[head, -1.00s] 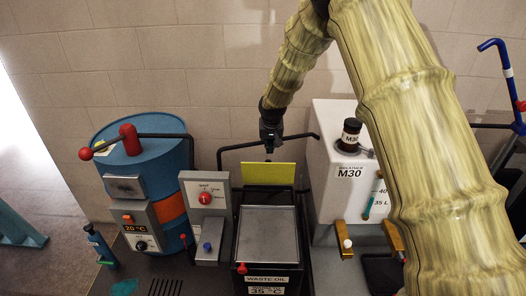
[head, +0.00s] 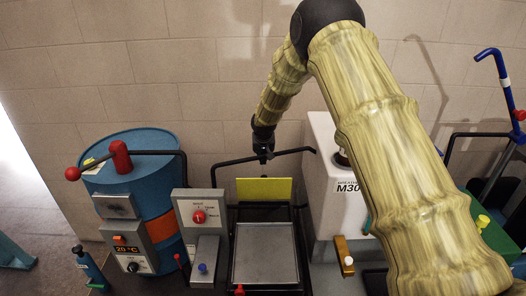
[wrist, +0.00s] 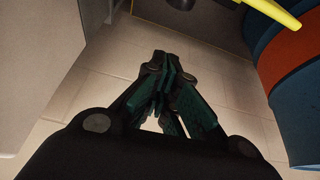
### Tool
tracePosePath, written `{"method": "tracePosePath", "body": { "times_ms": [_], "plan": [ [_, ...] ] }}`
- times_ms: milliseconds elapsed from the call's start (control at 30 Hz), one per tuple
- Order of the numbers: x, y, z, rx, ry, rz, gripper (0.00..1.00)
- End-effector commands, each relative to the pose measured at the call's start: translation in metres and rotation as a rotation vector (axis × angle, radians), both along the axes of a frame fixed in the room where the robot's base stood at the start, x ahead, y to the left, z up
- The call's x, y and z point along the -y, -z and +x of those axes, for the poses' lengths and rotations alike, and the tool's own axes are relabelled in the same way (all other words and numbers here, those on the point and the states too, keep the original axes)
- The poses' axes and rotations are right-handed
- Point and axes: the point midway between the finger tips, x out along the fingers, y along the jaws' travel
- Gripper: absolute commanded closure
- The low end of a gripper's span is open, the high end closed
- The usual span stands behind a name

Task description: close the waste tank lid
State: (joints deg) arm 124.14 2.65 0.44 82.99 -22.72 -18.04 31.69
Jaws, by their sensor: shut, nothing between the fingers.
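The waste tank (head: 231,270) is a dark box with a flat grey panel on top, low in the middle of the head view. A yellow panel (head: 264,190) stands upright at its back edge; it looks like the raised lid, but I cannot be sure. My gripper (head: 263,154) is shut and empty, pointing down just above and behind the yellow panel, close to a black bar. I cannot tell whether it touches either. In the wrist view my gripper (wrist: 160,62) shows its fingers together with nothing between them.
A blue drum (head: 133,190) with a red-knobbed lever and a grey switch box (head: 198,213) stand left of the tank. A white M30 tank (head: 325,188) stands to its right. The tiled wall is close behind. My arm hides part of the right side.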

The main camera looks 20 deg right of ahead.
Motion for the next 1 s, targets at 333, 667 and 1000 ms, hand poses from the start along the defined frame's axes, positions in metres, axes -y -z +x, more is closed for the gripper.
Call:
{"method": "tracePosePath", "body": {
  "times_ms": [333,667,1000],
  "plan": [
    [0.002,0.028,0.013,-0.001,-0.001,0.001,1.00],
    [-0.003,0.034,-0.006,-0.002,-0.003,0.000,1.00],
    [-0.007,0.038,-0.023,0.000,-0.002,-0.001,1.00]
  ]
}}
